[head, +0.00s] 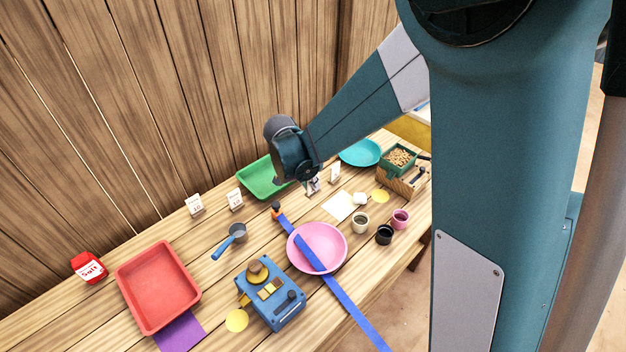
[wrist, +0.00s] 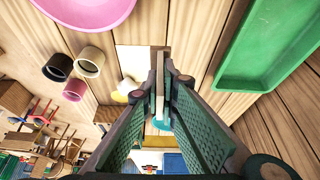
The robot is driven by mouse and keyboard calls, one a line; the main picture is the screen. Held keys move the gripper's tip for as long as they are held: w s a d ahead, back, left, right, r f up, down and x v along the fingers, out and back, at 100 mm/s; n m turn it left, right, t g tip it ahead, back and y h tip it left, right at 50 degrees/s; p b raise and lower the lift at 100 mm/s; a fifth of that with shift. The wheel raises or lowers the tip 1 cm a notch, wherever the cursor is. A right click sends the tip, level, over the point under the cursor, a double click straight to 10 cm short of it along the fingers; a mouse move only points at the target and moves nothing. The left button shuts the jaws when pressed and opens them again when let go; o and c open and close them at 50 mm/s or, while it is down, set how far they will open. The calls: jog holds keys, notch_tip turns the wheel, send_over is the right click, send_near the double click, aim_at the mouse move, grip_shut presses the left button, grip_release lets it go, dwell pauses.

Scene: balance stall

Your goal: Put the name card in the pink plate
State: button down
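The pink plate (head: 335,238) lies on the wooden table, with a blue strip across it. Its edge shows at the top of the wrist view (wrist: 85,10). My gripper (head: 312,188) is low over the back of the table, behind and slightly left of the plate in depth. In the wrist view its fingertips (wrist: 162,90) close on a thin, pale, upright name card (wrist: 160,84), seen nearly edge-on. Whether the card still touches the table I cannot tell. Other small white cards (head: 194,203), (head: 235,199) and (head: 335,173) stand along the back.
A green tray (head: 258,180) lies beside my gripper. A white sheet (head: 338,206), several small cups (head: 360,222) and a teal plate (head: 360,152) lie to the right. A blue scale (head: 278,300), a scoop (head: 232,240) and a red tray (head: 155,285) are to the left.

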jog(key=s+r+m+g+p, duration=0.1)
jog(key=s+m, duration=0.3)
jog(key=s, duration=0.4)
jog(key=s+d+r+m+g+h+p, duration=0.1)
jog(key=s+m+g+p, duration=0.1)
jog(key=s+m, duration=0.3)
jog(key=s+p, duration=0.1)
jog(key=s, duration=0.2)
jog(key=shift+s+d+r, duration=0.2)
jog(key=shift+s+r, duration=0.1)
jog(key=shift+f, duration=0.15)
jog(key=b, duration=0.5)
send_over(317, 251)
jog(key=shift+s+f, duration=0.1)
jog(key=shift+f, duration=5.25)
jog(key=c, duration=2.6)
grip_release()
jog(key=shift+o, duration=0.2)
